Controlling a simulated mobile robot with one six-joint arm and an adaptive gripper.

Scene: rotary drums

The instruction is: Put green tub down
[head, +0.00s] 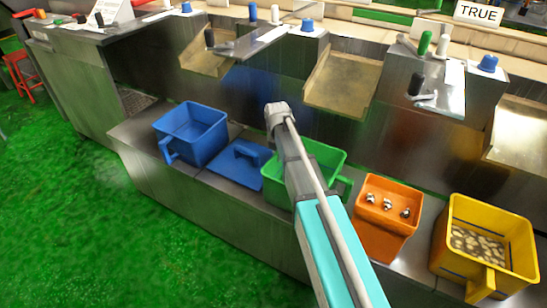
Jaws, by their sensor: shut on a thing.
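The green tub (326,154) is in the middle of the head view, between the blue pieces and the orange tub. It stands at bench height and looks upright; I cannot tell whether its base touches the bench. Its handle is at the right side. My arm crosses in front of its left part and hides some of the rim and inside. The end of the arm reaches up just past the tub's back left. My gripper's fingers are hidden behind the arm, so their hold on the tub does not show.
An open blue tub (208,151) and a lower blue piece with a handle (240,174) are on the left. An orange tub (378,237) holding small metal parts and a yellow tub (451,258) holding pale pieces are on the right. Metal chutes (343,81) overhang behind. Bare bench (140,130) shows far left.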

